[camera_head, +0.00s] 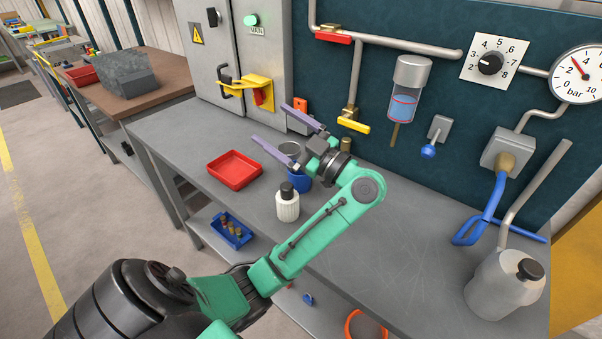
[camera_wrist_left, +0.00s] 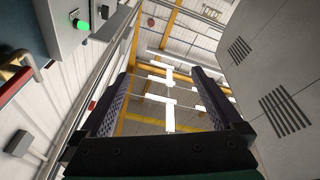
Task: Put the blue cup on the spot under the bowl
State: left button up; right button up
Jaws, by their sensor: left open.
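The blue cup (camera_head: 300,182) stands on the grey bench, partly hidden behind my left gripper and a white bottle. A clear bowl with blue liquid (camera_head: 403,107) hangs under a grey cap on the dark wall panel. No marked spot shows on the bench below it; my arm covers part of that area. My left gripper (camera_head: 268,121) is open and empty, raised in front of the cup in the picture, fingers pointing to the upper left. In the left wrist view its two fingers (camera_wrist_left: 160,100) stand wide apart with only ceiling and walls between. My right gripper is not in view.
A white bottle with a black cap (camera_head: 288,204), a red tray (camera_head: 235,170) and a grey round container (camera_head: 290,149) stand near the cup. A grey can (camera_head: 503,284) and blue hose (camera_head: 484,218) are at right. The middle bench is clear.

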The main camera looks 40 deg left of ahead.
aim_at(300, 177)
pick_arm(q)
jog(key=w+d+f+m+t+h, duration=0.1)
jog(key=d+f+m+t+h, duration=0.1)
jog(key=d+f+m, duration=0.1)
jog(key=w+d+f+m+t+h, duration=0.1)
jog(key=d+f+m+t+h, duration=0.1)
jog(key=f, duration=0.4)
jog(key=w+d+f+m+t+h, duration=0.2)
jog(key=d+f+m+h, duration=0.2)
jog(key=m, duration=0.1)
jog(key=shift+f+b, duration=0.2)
jog(key=shift+b, duration=0.15)
jog(key=x, duration=0.5)
jog(key=p+x, duration=0.1)
jog(key=x, duration=0.4)
jog(key=r+p+x, duration=0.1)
jog(key=x, duration=0.3)
jog(key=shift+w+a+f, duration=0.2)
jog(key=shift+w+a, duration=0.25)
jog(key=shift+d+r, duration=0.1)
jog(key=c, duration=1.3)
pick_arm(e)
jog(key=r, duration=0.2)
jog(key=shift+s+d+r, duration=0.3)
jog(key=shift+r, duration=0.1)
